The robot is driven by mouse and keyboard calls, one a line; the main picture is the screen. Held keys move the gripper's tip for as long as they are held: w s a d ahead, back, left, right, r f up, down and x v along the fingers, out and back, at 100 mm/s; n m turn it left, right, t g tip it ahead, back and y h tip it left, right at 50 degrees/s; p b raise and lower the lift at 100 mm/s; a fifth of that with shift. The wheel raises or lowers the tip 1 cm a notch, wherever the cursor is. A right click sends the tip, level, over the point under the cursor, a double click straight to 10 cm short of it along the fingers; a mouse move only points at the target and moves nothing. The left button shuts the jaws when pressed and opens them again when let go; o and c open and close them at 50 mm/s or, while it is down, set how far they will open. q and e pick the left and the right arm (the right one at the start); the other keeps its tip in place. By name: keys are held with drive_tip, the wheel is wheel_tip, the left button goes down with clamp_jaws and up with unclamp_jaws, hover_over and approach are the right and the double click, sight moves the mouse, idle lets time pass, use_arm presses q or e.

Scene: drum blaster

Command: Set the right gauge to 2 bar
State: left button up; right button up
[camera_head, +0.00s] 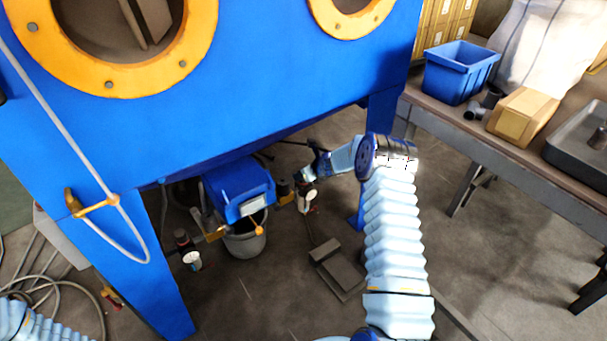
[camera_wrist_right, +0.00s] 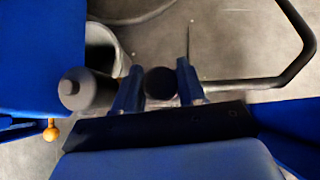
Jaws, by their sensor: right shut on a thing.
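The right gauge (camera_head: 311,196) is a small white dial beside the blue box under the cabinet; its reading is too small to tell. My right gripper (camera_head: 303,174) is right above it, at the regulator on the box's right side. In the right wrist view my right gripper (camera_wrist_right: 160,70) is shut on a round black knob (camera_wrist_right: 160,83), with a blue finger on each side. The left gauge (camera_head: 193,259) faces up on the box's other side, below a dark knob (camera_head: 183,238). My left gripper is out of view; only its sleeve shows at lower left.
The blue cabinet (camera_head: 290,85) with orange port rings hangs over the work area. A grey bucket (camera_head: 246,240) stands under the blue box (camera_head: 238,187). A black pedal (camera_head: 337,268) lies on the floor. A bent dark bar (camera_wrist_right: 290,65) crosses the right wrist view.

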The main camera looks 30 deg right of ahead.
drive_tip(key=shift+c, duration=0.6)
drive_tip(key=shift+r+n+y+p, duration=0.15)
drive_tip(key=shift+n+y+p, duration=0.35)
drive_tip(key=shift+n+p, duration=0.2)
drive_tip(key=shift+w+n+y, duration=0.1)
drive_tip(key=shift+n+y, duration=0.2)
drive_tip(key=shift+f+n+g+y+b, duration=0.25)
drive_tip(key=shift+n+g+y+b, duration=0.05)
drive_tip(key=shift+n, duration=0.1)
drive_tip(key=n+g+y+b, duration=0.1)
drive_tip(key=n+b, duration=0.1)
drive_tip(key=b, duration=0.2)
drive_tip(key=n+g+y+b, duration=0.1)
drive_tip(key=n+y+b, duration=0.1)
drive_tip(key=b, duration=0.3)
drive_tip(key=shift+w+f+n, duration=0.15)
drive_tip(key=shift+n, duration=0.65)
drive_tip(key=shift+n+g+y+b, duration=0.3)
drive_tip(key=shift+y+b, duration=0.1)
drive_tip(key=shift+b, duration=0.3)
drive_tip(key=shift+r+g+b, duration=0.3)
drive_tip(key=shift+b, duration=0.1)
